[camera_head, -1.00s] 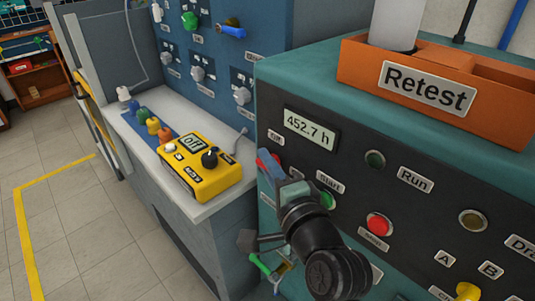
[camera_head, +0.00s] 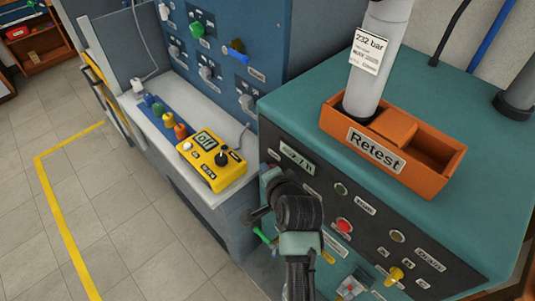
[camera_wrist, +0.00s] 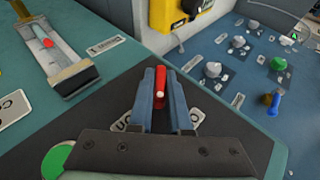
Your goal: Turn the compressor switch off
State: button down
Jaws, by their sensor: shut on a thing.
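The compressor is the teal cabinet (camera_head: 450,120) with a dark front panel. A red switch lever (camera_wrist: 160,84) stands between the blue-grey fingers of my gripper (camera_wrist: 161,92) in the wrist view. The fingers are shut on it, with its red top showing between them. A white label beneath the fingers is partly covered. My black wrist link hides part of the panel there, and the lever's position cannot be read clearly.
A red button (camera_head: 344,226), a dark green lamp (camera_head: 341,189) and a yellow knob (camera_head: 395,274) are on the panel. An orange Retest bin (camera_head: 405,185) holding a grey cylinder (camera_head: 385,50) stands on top. A yellow meter (camera_head: 212,160) lies on the left bench.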

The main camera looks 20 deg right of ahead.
jog(key=r+g+p, duration=0.1)
jog(key=g+p, duration=0.1)
jog(key=p, duration=0.2)
jog(key=shift+n+h, duration=0.3)
jog(key=shift+f+g+h+p, duration=0.15)
jog(key=shift+g+h+p, duration=0.15)
jog(key=shift+g+p, duration=0.7)
jog(key=g, duration=0.1)
jog(key=n+g+p, duration=0.1)
jog(key=shift+w+f+g+h, duration=0.1)
jog(key=shift+f+g+h, duration=0.2)
jog(key=shift+g+h, duration=0.1)
jog(key=shift+n+g+h+b, duration=0.3)
jog(key=shift+g+h+b, duration=0.1)
jog(key=shift+g, duration=0.5)
jog(key=c, duration=0.9)
grip_release()
jog(key=shift+o, duration=0.2)
